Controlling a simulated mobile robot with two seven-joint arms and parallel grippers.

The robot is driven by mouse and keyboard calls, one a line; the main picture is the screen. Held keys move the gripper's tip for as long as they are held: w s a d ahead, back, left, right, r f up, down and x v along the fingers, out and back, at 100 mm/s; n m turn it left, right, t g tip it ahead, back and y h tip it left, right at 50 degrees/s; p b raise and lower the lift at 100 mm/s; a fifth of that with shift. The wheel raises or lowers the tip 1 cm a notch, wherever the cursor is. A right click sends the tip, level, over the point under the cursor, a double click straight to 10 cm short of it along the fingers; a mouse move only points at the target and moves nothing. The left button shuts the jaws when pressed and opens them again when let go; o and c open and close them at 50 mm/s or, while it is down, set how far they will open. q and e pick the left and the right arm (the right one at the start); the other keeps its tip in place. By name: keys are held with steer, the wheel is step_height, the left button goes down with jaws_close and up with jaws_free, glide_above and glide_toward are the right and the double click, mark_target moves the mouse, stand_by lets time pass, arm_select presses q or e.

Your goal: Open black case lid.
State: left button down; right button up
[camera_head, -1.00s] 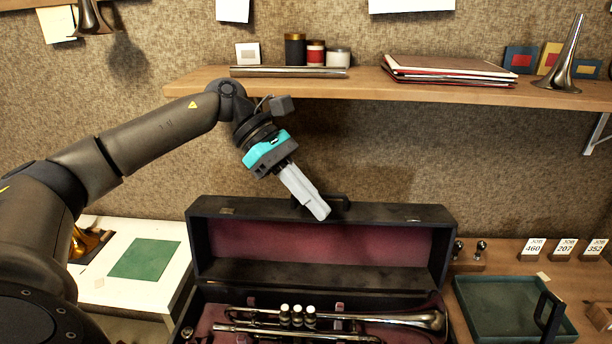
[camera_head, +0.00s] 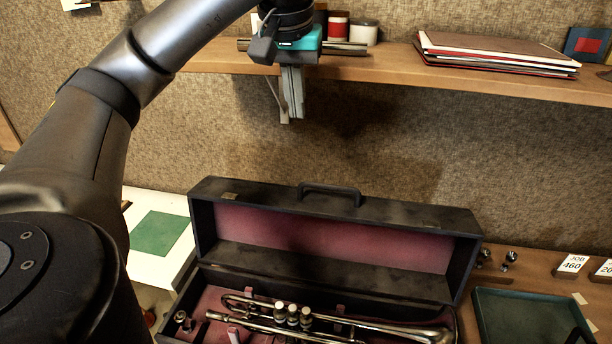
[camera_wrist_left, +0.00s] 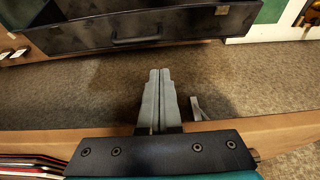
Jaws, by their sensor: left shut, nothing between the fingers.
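The black case lid (camera_head: 400,215) stands raised at the back of the black case, its dark red lining facing me and its handle (camera_head: 330,190) on the top edge. The lid also shows in the left wrist view (camera_wrist_left: 90,37). A brass horn (camera_head: 330,322) with several valves lies in the red-lined case base (camera_head: 200,328). My left gripper (camera_head: 292,118) is shut and empty, pointing down above the lid and apart from it, in front of the shelf. In the left wrist view its fingers (camera_wrist_left: 159,78) are together. My right gripper is in neither view.
A wooden shelf (camera_head: 480,75) with folders (camera_head: 490,52) and jars runs along the wall near my left gripper. A green tray (camera_head: 525,318) lies right of the case. A green mat (camera_head: 160,233) lies on a white surface at left.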

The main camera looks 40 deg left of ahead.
arm_select(q)
steer(key=d+b+x, duration=0.1)
steer(key=b+x, duration=0.2)
steer(key=x, duration=0.2)
glide_above(304, 195)
step_height(304, 195, down, 13)
steer(key=shift+w+p, duration=0.1)
steer(key=shift+p, duration=0.25)
